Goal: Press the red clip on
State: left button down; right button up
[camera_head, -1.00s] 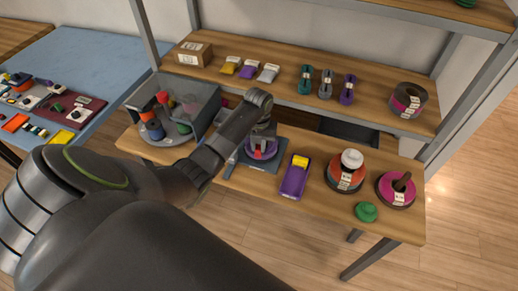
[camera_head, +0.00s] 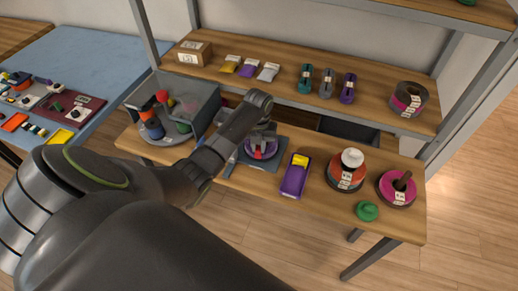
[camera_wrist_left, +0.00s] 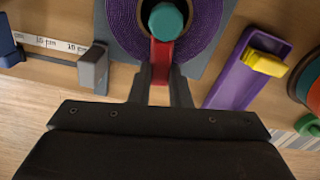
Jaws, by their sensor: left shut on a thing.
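The red clip (camera_wrist_left: 161,54) is between the fingers of my left gripper (camera_wrist_left: 160,82), which is shut on it. In the left wrist view the clip lies against the inner side of a purple coil (camera_wrist_left: 205,22), close to a teal round peg or cap (camera_wrist_left: 166,21) at the coil's centre. I cannot tell if the clip is fully seated. In the head view the left gripper (camera_head: 262,132) is over the purple coil (camera_head: 250,152) on its grey base (camera_head: 274,164). My right gripper is not in view.
A purple tray with a yellow piece (camera_head: 294,180) is right of the coil. Orange (camera_head: 343,180) and magenta (camera_head: 396,192) spools and a green knob (camera_head: 367,211) are farther right. A grey bin (camera_head: 207,115) stands left. In the wrist view a measuring strip (camera_wrist_left: 45,43) lies left.

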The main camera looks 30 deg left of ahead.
pick_arm(q)
jog(key=c, duration=0.9)
grip_release()
jog(key=shift+c, duration=0.2)
notch_tip(320, 180, up, 6)
jog(key=p, duration=0.6)
jog(key=shift+p, duration=0.4)
